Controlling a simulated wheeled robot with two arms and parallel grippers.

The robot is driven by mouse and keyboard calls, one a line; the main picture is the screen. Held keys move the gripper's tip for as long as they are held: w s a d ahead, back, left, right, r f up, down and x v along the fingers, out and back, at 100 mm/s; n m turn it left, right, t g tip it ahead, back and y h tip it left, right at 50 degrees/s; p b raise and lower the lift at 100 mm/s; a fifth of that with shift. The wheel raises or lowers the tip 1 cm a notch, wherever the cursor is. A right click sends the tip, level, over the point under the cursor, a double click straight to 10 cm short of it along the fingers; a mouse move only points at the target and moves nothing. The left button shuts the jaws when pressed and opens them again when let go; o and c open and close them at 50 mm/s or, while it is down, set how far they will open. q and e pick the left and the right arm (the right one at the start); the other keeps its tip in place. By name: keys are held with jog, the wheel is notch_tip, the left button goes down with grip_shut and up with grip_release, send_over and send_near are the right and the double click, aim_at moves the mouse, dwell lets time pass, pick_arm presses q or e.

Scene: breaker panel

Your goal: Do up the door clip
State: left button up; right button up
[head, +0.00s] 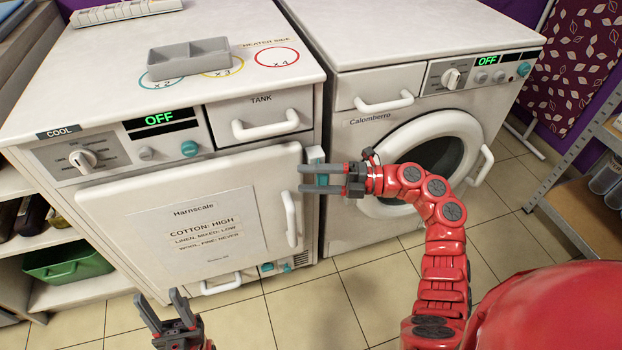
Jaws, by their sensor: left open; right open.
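The door clip (316,155) is a small pale block with a teal part, at the upper right edge of the left machine's white door (115,215). The door lies against the machine's front; I cannot tell if it is fully closed. My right gripper (304,178) is open at the clip, its fingers pointing left above and below the teal part. The fingers partly hide the clip, so I cannot tell whether they touch it or how it is set. My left gripper (159,297) is open and empty, low in front of the door.
The door handle (290,219) is just below my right gripper. The tank drawer (262,117) is above it. The right machine with its round door (432,150) stands close behind my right arm. A grey tray (188,58) sits on top. The tiled floor (325,300) in front is clear.

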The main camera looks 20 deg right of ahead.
grip_shut()
jog(key=m+t+p, duration=0.1)
jog(key=m+t+h+p, duration=0.1)
jog(key=p, duration=0.1)
jog(key=a+t+h+p, duration=0.1)
jog(key=t, duration=0.1)
jog(key=shift+w+r+m, duration=0.15)
jog(key=shift+w+m, duration=0.15)
jog(key=shift+m, duration=0.1)
jog(key=shift+w+a+m+t+h+p, duration=0.25)
jog(key=shift+m+t+h+p, duration=0.35)
jog(key=shift+t+p, duration=0.25)
jog(key=shift+w+f+m+t+h, duration=0.2)
jog(key=shift+m+t+h, duration=0.1)
jog(key=shift+m+t, duration=0.1)
jog(key=shift+d, duration=0.1)
grip_release()
